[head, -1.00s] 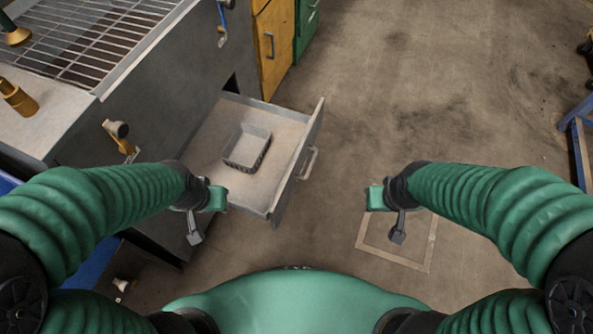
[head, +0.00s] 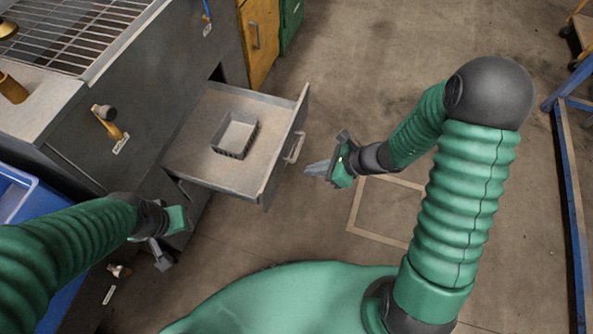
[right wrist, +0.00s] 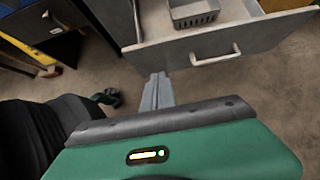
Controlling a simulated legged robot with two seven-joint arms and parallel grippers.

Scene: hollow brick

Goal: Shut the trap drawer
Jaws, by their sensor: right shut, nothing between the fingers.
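The trap drawer (head: 200,165) is pulled out of the grey metal bench in the head view. It holds a small grey basket (head: 236,135). Its front panel carries a bar handle (head: 294,147), which also shows in the right wrist view (right wrist: 216,54). My right gripper (head: 312,171) is shut and empty, to the right of the drawer front and apart from it. Its fingers also show in the right wrist view (right wrist: 156,92), below and left of the handle. My left gripper (head: 163,260) hangs left of and below the drawer; its jaws are unclear.
The bench (head: 115,90) has a grill top and a valve knob (head: 104,112) on its front. Yellow (head: 260,40) and green cabinets stand behind. A blue bin (head: 25,200) is at the left, a blue frame (head: 572,190) at the right. The floor right of the drawer is clear.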

